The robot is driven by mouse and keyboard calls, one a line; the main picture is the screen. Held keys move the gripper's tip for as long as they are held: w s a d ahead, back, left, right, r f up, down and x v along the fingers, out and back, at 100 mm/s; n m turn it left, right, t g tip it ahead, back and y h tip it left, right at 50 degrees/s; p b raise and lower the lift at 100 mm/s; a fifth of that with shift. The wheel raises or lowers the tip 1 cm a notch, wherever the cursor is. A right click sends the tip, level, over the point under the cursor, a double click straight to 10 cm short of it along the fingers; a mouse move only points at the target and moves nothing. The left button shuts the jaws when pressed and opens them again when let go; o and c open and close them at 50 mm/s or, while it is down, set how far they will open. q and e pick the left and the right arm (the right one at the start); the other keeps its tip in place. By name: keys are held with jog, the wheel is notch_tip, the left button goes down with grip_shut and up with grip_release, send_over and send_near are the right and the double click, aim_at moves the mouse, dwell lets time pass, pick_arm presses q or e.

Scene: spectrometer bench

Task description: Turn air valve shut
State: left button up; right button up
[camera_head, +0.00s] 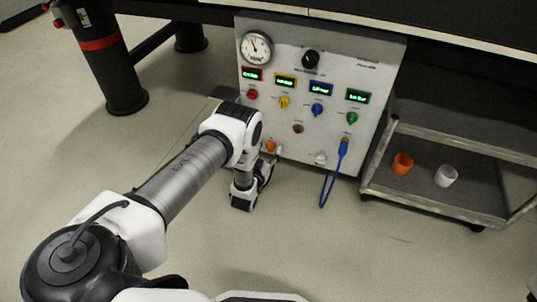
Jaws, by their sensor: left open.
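The gas panel (372,75) stands upright under the bench. It carries a row of small knobs under digital displays: a red knob (252,95), a yellow knob (284,102), a blue knob (317,110) and a green knob (352,118). The labels are too small to read, so I cannot tell which one is the air valve. My left gripper (268,167) is open in front of the panel's lower left, close below an orange fitting (270,147). Its fingers are partly hidden by its wrist. I cannot tell whether it touches the panel. My right gripper is not in view.
A round gauge (256,47) and a black knob (311,60) are at the panel's top. A blue hose (329,183) hangs from the lower right. A cart (432,201) at right holds orange and white cups. A black bench leg (112,70) stands at left. The front floor is clear.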

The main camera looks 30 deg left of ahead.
pick_arm(q)
jog(key=shift+w, duration=0.2)
jog(key=shift+r, duration=0.1)
jog(key=c, duration=1.2)
jog(key=shift+o, duration=0.2)
jog(key=shift+n, duration=0.3)
jog(key=n+p, duration=0.1)
jog(key=n, duration=0.2)
jog(key=shift+a, duration=0.1)
jog(key=n, duration=0.5)
jog(key=shift+p, duration=0.35)
jog(key=n, duration=0.4)
jog(key=shift+a, duration=0.1)
jog(key=shift+n, duration=2.2)
